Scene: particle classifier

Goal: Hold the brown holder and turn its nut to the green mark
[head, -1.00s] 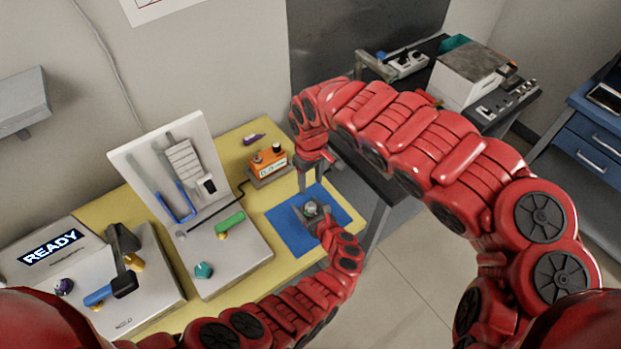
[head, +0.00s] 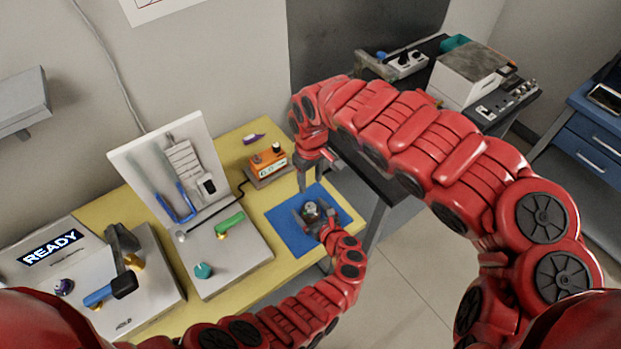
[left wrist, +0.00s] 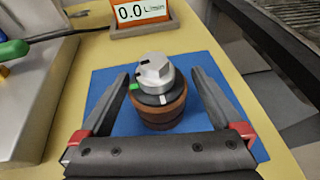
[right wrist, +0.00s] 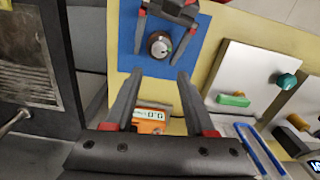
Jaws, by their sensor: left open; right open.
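The brown holder (left wrist: 160,110) stands upright on the blue mat (left wrist: 100,92). A grey nut (left wrist: 155,72) with a black mark sits on its dark collar. The green mark (left wrist: 133,87) is on the collar's left side in the left wrist view, and a white mark is at its front. My left gripper (head: 313,208) is open, with one finger on either side of the holder and gaps visible. My right gripper (head: 317,168) is open and empty, above the mat's far edge. In the right wrist view its fingers (right wrist: 158,73) point toward the nut (right wrist: 159,44), apart from it.
An orange meter (head: 267,162) reading 0.0 stands behind the mat. A white panel stand (head: 215,262) with a green handle and a teal knob is left of the mat. A READY box (head: 52,248) is farther left. The yellow table's edge lies close right of the mat.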

